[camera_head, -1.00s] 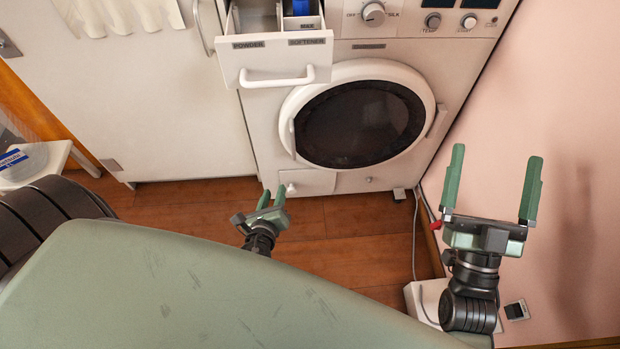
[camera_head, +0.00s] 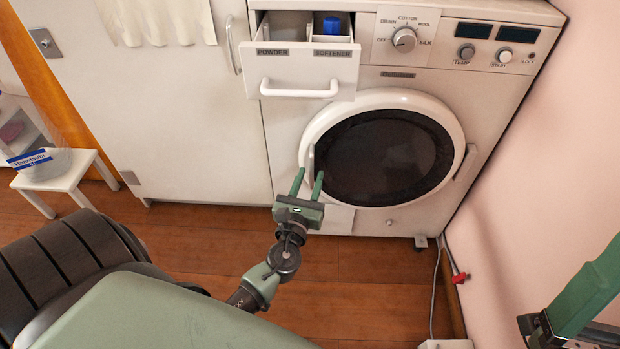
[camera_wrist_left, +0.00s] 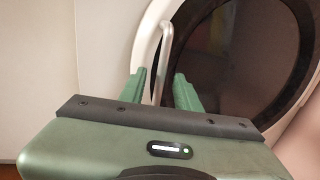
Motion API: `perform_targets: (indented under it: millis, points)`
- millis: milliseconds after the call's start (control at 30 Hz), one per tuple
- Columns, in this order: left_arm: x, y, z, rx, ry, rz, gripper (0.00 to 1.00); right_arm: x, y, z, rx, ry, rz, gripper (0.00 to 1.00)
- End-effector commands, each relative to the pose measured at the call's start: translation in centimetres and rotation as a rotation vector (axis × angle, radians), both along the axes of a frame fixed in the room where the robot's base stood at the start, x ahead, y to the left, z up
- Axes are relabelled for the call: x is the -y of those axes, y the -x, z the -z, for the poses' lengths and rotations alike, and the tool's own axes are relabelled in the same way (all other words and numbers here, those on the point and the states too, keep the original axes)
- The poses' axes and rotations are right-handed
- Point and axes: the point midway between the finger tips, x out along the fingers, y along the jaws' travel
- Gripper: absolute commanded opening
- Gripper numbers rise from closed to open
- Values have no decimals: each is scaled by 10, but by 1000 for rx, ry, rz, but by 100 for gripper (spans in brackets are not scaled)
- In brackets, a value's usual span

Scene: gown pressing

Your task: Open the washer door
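The washer (camera_head: 290,125) has a round door with a white ring (camera_head: 455,125) and dark glass (camera_head: 385,160); the door looks closed. Its slim upright handle (camera_head: 310,160) is on the door's left side. My left gripper (camera_head: 309,183) is open, fingers pointing at the washer, at the handle's lower end. In the left wrist view the handle (camera_wrist_left: 168,50) shows between and beyond the two green fingers (camera_wrist_left: 160,82); I cannot tell whether they touch it. My right gripper (camera_head: 590,290) is partly cut off at the right edge; only one finger shows clearly.
The detergent drawer (camera_head: 300,72) is pulled out above the door, with a blue item (camera_head: 332,25) inside. A white cabinet (camera_head: 190,130) stands left of the washer. The pink wall (camera_head: 540,190) is close on the right.

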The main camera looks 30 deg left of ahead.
Motion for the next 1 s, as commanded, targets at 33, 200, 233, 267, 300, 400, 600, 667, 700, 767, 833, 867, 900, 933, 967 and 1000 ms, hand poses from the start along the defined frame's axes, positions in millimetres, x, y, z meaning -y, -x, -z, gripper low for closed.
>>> perform_targets:
  millis: [33, 200, 233, 267, 300, 400, 600, 667, 700, 767, 833, 867, 900, 933, 967, 1000]
  points:
    - [-1, -2, 0, 0, 1, 0, 33, 0, 0, 0, 2, -1, 0, 100]
    - [-1, -3, 0, -1, 1, 0, 33, 0, 1, 0, 4, -1, 0, 100]
    - [-1, -3, 0, -1, 1, 0, 33, 0, 1, 0, 4, -1, 0, 100]
    - [-1, -3, 0, -1, 1, 0, 33, 0, 1, 0, 4, -1, 0, 100]
    - [-1, -3, 0, -1, 1, 0, 27, 0, 1, 0, 3, -1, 0, 100]
    - [-1, -3, 0, -1, 1, 0, 0, 0, 1, 0, 3, -1, 0, 100]
    - [-1, -2, 0, -1, 1, 0, 0, 0, 1, 0, 3, -1, 0, 100]
    - [-1, -2, 0, -1, 1, 0, 0, 0, 1, 0, 3, -1, 0, 100]
    - [-1, -2, 0, -1, 0, 0, 0, 0, 1, 0, 3, -1, 0, 100]
    - [-1, -2, 0, -1, 1, 0, 0, 0, 1, 0, 3, -1, 0, 100]
    - [-1, -2, 0, -1, 0, 0, 0, 0, 1, 0, 3, -1, 0, 100]
    - [-1, -2, 0, -1, 0, 0, 0, 0, 1, 0, 3, -1, 0, 100]
    - [-1, -2, 0, -1, 0, 0, 0, 0, 0, 0, 3, -1, 0, 100]
    - [-1, -2, 0, -1, 0, 0, 0, 0, 0, 0, 3, -1, 0, 100]
    - [-1, -2, 0, -1, 0, 0, 0, 0, 0, 0, 3, -1, 0, 100]
    - [-1, -2, 0, -1, 0, 0, 0, 0, 0, 0, 3, -1, 0, 100]
